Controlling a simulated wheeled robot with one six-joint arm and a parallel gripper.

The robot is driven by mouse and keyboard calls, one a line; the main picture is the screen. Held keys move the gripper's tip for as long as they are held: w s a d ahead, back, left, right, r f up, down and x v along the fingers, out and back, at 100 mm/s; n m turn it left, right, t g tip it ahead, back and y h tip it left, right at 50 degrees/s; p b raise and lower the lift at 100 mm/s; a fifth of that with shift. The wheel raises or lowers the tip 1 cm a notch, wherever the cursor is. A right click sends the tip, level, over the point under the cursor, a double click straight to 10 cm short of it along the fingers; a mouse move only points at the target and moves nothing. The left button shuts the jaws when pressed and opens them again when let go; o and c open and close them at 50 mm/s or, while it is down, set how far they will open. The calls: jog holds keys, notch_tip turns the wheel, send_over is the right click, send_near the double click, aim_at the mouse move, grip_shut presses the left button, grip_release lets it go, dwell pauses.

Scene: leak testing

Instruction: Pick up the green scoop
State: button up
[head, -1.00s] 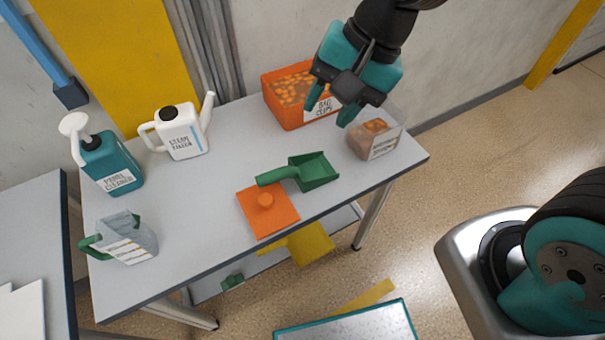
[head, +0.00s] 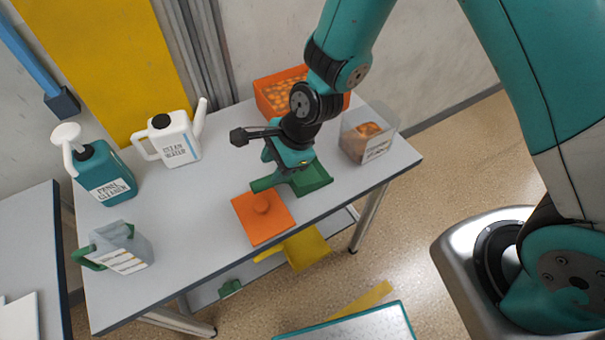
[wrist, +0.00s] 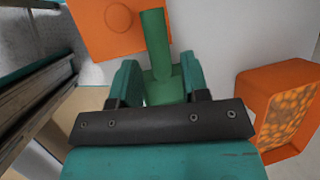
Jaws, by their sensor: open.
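The green scoop (head: 312,181) lies on the grey table, its handle toward the left and its pan toward the right. In the wrist view the scoop's handle (wrist: 156,42) points up the picture, and its neck lies between the fingers. My gripper (head: 281,174) is over the scoop where the handle meets the pan. In the wrist view my gripper (wrist: 157,75) is open, with one finger on each side of the scoop. Most of the pan is hidden behind my gripper there. I cannot tell whether the fingers touch it.
An orange lid (head: 264,222) with a knob lies just beside the handle. An orange bin (head: 270,94) and a clear bin (head: 366,145) stand behind and to the right. A white watering can (head: 176,140), a teal bottle (head: 104,178) and a grey jug (head: 124,250) stand left.

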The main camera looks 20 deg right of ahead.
jog(key=shift+d+p+x, duration=0.15)
jog(key=shift+p+x, duration=0.25)
jog(key=shift+x, duration=1.15)
jog(key=shift+d+p+x, duration=0.15)
jog(key=shift+p+x, duration=0.2)
jog(key=shift+x, duration=1.25)
jog(key=shift+s+f, duration=0.1)
grip_shut()
notch_tip(320, 180, up, 20)
jog(key=b, duration=0.1)
jog(key=shift+b, duration=0.4)
